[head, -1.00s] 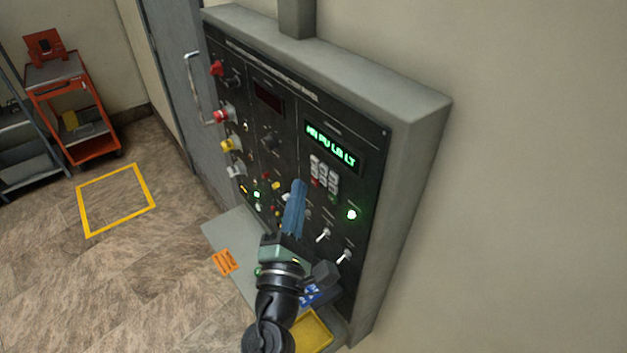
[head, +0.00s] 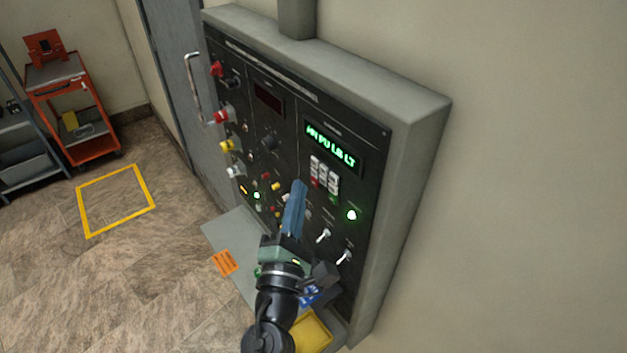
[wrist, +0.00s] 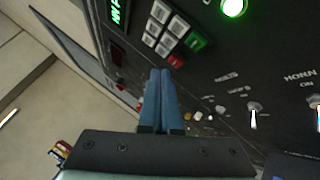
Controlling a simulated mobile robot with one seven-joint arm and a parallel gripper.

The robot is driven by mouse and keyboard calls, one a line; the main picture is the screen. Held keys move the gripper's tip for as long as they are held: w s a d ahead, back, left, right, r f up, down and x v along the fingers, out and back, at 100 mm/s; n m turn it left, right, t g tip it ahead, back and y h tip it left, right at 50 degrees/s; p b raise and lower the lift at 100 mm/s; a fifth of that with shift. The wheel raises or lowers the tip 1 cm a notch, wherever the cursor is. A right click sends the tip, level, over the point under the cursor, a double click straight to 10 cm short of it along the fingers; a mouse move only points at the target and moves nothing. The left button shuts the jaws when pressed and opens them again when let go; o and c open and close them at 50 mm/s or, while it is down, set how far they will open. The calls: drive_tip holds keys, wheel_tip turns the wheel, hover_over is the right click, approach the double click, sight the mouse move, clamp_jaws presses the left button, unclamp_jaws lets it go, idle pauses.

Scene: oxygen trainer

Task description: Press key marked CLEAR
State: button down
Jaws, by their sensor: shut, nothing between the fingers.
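The keypad (head: 324,172) sits below the lit green display on the wall panel, with several pale keys, a red key and a green key. The key lettering is too small to read, so I cannot tell which is marked CLEAR. My gripper (head: 299,184) is shut and empty, its blue fingers pointing at the panel. In the wrist view the fingertips (wrist: 160,72) appear just left of the red key; contact cannot be told.
Toggle switches (head: 323,236) and a lit green lamp (head: 352,215) are right of my fingers. Colored knobs (head: 227,145) line the panel's left side. A grey shelf (head: 228,233) with a yellow tray (head: 312,333) juts out below.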

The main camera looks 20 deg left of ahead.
drive_tip(key=shift+w+d, duration=0.1)
idle(0.7)
drive_tip(key=shift+w+d, duration=0.2)
drive_tip(key=shift+w, duration=0.05)
drive_tip(key=shift+w+d+b, duration=0.2)
drive_tip(key=shift+w+b, duration=0.05)
drive_tip(key=shift+b, duration=0.05)
idle(0.8)
drive_tip(key=shift+s+a, duration=0.45)
drive_tip(key=shift+s, duration=0.15)
drive_tip(key=shift+s+a, duration=0.8)
drive_tip(key=shift+s, duration=0.2)
drive_tip(key=shift+s+a, duration=0.75)
drive_tip(key=shift+s, duration=0.25)
